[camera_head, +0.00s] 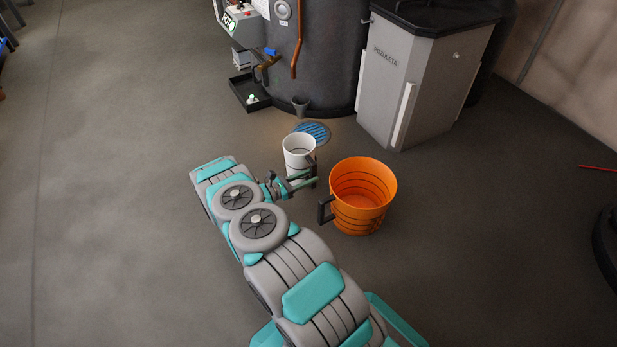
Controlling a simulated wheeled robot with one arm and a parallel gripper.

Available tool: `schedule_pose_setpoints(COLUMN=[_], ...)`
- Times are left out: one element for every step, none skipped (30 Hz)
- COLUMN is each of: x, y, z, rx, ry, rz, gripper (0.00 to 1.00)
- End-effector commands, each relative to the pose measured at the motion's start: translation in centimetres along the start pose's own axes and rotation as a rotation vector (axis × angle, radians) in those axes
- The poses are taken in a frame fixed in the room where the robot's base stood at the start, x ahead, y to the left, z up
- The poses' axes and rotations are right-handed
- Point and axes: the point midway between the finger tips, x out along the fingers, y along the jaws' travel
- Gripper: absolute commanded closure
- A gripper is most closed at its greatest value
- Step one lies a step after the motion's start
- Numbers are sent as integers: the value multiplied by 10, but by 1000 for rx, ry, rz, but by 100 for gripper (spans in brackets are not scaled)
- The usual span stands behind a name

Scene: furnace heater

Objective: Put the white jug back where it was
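The white jug (298,152) stands upright, open end up, near the middle of the view, just left of and behind the orange bucket. Its dark handle is on the near right side, partly covered by my gripper. My gripper (308,180) is at that handle, with teal fingers reaching it from the left. I cannot tell whether the fingers are closed on the handle or only around it. I also cannot tell whether the jug's base touches the floor.
An orange bucket (362,196) with a dark handle stands close to the right of my gripper. A blue-striped floor drain (312,132) lies behind the jug. The dark furnace (330,60) and a grey cabinet (400,85) stand at the back. The floor at left is clear.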

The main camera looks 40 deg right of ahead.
Motion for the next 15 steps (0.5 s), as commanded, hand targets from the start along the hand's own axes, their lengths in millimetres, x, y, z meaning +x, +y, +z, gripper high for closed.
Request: schedule_pose_setpoints(x=[0, 0, 0, 0, 0, 0, 0, 0, 0, 0, 0, -2, -5, -9, -15], y=[0, 0, 0, 0, 0, 0, 0, 0, 0, 0, 0, 0, 1, 1, 1], z=[0, 0, 0, 0, 0, 0, 0, 0, 0, 1, 3, 3, 2, 2, 2], rx=[0, 0, 0, 0, 0, 0, 0, 0, 0, 0, 0, 0, 0, 0, 0], ry=[0, 0, 0, 0, 0, 0, 0, 0, 0, 0, 0, 0, 0, 0, 1], rz=[0, 0, 0, 0, 0, 0, 0, 0, 0, 0, 0, 1, 2, 3, 3], gripper=[54, 51, 51, 51, 51, 51, 51, 51, 51, 51, 51, 51, 51, 51, 51])
